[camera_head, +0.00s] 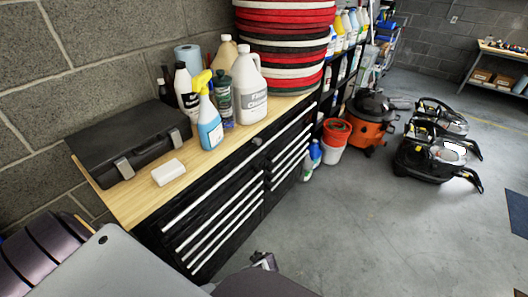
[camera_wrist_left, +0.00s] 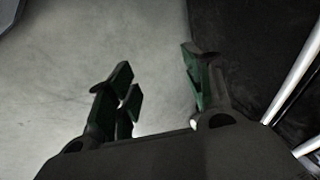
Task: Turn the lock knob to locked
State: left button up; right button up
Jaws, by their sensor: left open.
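The lock knob (camera_head: 258,141) is a small dark round piece on the front of the black drawer cabinet (camera_head: 156,240), just under the wooden top and between two columns of drawers. It is too small to tell which way it is turned. My left gripper (camera_head: 264,261) shows at the bottom of the head view, in front of the cabinet and well below the knob, touching nothing. In the left wrist view its green-padded fingers (camera_wrist_left: 156,78) are spread apart with bare floor between them. The knob is not in the left wrist view. My right gripper is not in view.
On the wooden top (camera_head: 133,201) are a black case (camera_head: 130,140), a white block (camera_head: 168,172), a blue spray bottle (camera_head: 209,128), a white jug (camera_head: 249,88) and stacked red pads (camera_head: 284,45). An orange vacuum (camera_head: 369,130) stands farther right. The floor (camera_head: 365,220) before the cabinet is clear.

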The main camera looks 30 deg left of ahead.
pick_arm(q)
jog(key=w+r+n+t+y+b, duration=0.1)
jog(key=w+r+y+b, duration=0.1)
jog(key=w+r, duration=0.35)
jog(key=w+r+n+t+y+b, duration=0.1)
jog(key=w+r+b, duration=0.15)
jog(key=w, duration=0.55)
jog(key=n+y+b, duration=1)
jog(key=n+b, duration=0.1)
jog(key=n, duration=0.4)
send_near(260, 143)
jog(key=d, duration=0.5)
jog(key=shift+s+g+y, duration=0.3)
jog(key=shift+s, duration=0.35)
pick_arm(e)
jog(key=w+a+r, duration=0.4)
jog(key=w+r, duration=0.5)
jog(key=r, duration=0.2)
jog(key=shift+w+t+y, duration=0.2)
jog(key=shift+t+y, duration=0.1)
pick_arm(q)
jog(key=shift+a, duration=0.1)
